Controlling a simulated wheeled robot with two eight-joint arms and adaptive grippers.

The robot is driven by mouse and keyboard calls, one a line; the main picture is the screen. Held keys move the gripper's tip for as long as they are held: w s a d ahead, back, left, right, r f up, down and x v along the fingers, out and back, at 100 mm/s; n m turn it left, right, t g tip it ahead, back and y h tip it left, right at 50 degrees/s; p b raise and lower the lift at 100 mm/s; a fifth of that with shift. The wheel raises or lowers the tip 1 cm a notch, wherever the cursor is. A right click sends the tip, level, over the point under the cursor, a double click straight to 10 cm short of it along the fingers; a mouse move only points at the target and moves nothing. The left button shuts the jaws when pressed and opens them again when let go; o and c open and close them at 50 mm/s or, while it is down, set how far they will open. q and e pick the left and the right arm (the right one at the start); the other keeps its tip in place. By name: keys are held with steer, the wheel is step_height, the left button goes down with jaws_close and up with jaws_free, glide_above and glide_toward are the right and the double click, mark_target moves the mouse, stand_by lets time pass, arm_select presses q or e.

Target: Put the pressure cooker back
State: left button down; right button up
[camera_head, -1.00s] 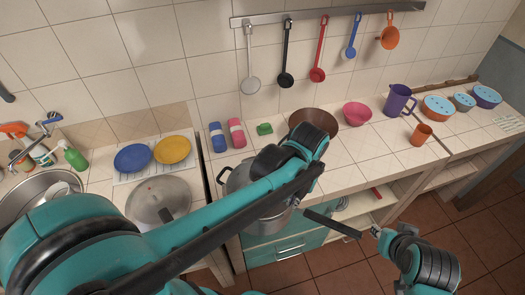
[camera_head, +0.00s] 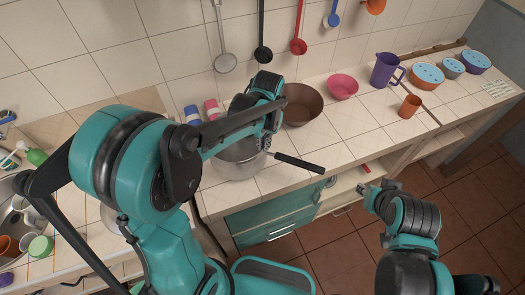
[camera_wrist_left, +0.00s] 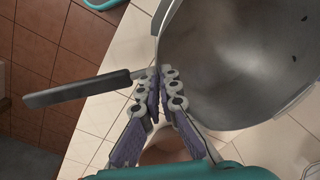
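The pressure cooker (camera_head: 236,162) is an open steel pot with a long black handle (camera_head: 298,162). In the head view it is at the counter, left of the brown bowl, partly hidden by my left arm. The handle points right over the counter. My left gripper (camera_head: 266,142) is at the pot's handle side. In the left wrist view its fingertips (camera_wrist_left: 161,82) are close together on the rim where the handle (camera_wrist_left: 80,88) joins the pot (camera_wrist_left: 240,60). My right gripper (camera_head: 368,192) is in front of the counter, away from the pot; its fingers are too small to read.
A brown bowl (camera_head: 301,104), pink bowl (camera_head: 343,86), purple jug (camera_head: 386,70) and orange cup (camera_head: 410,106) stand right of the pot. Ladles hang above, including a black one (camera_head: 263,52). The sink (camera_head: 14,215) is at left. Counter tiles (camera_head: 350,125) before the bowls are clear.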

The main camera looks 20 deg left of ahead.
arm_select(q)
steer(key=shift+w+a+f+b, duration=0.15)
steer(key=shift+f+b, duration=0.15)
steer(key=shift+f, duration=0.85)
steer(key=shift+w+a+f+b, duration=0.15)
steer(key=shift+f+b, duration=0.1)
steer(key=shift+f, duration=0.85)
steer(key=shift+r, duration=0.1)
steer(key=shift+s, duration=0.1)
steer(key=c, duration=1.7)
jaws_free()
